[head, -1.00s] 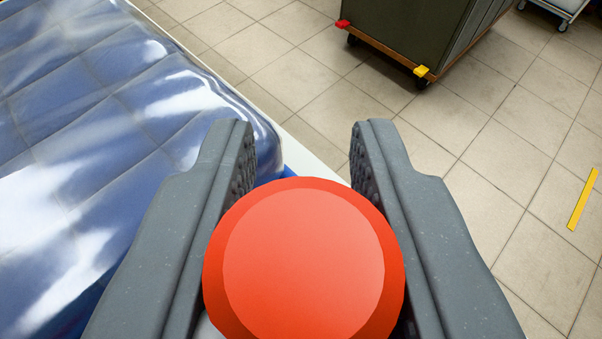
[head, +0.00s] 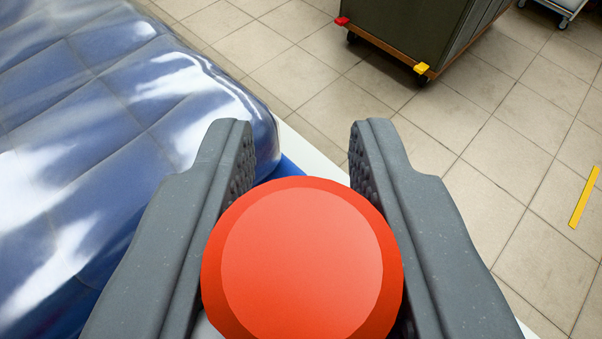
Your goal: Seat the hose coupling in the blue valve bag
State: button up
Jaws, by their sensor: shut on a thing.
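My gripper (head: 303,150) is shut on a round red hose coupling (head: 302,260), held between its two grey fingers at the bottom middle of the head view. The coupling shows its flat top face. It hides whatever lies directly under it, so I cannot see a valve or tell whether the coupling touches one. The blue bag (head: 100,120) fills the left side, a quilted blue comforter under shiny clear plastic, plump with a rounded edge. Its right end reaches behind the left finger.
A white surface edge (head: 312,148) with a blue strip shows beyond the coupling. A dark grey bin on a wooden dolly (head: 415,30) stands on the tiled floor at the back. A yellow floor strip (head: 584,198) lies at right. The floor between is clear.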

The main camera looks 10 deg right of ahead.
jog(key=shift+f, duration=0.5)
jog(key=o, duration=1.7)
jog(key=shift+s+r, duration=0.1)
jog(key=shift+r, duration=0.05)
jog(key=shift+s+a+r, duration=0.2)
jog(key=shift+s+r, duration=0.75)
jog(key=shift+s, duration=0.15)
jog(key=shift+s+a+r, duration=0.15)
jog(key=shift+s+r, duration=0.75)
jog(key=shift+s, duration=0.2)
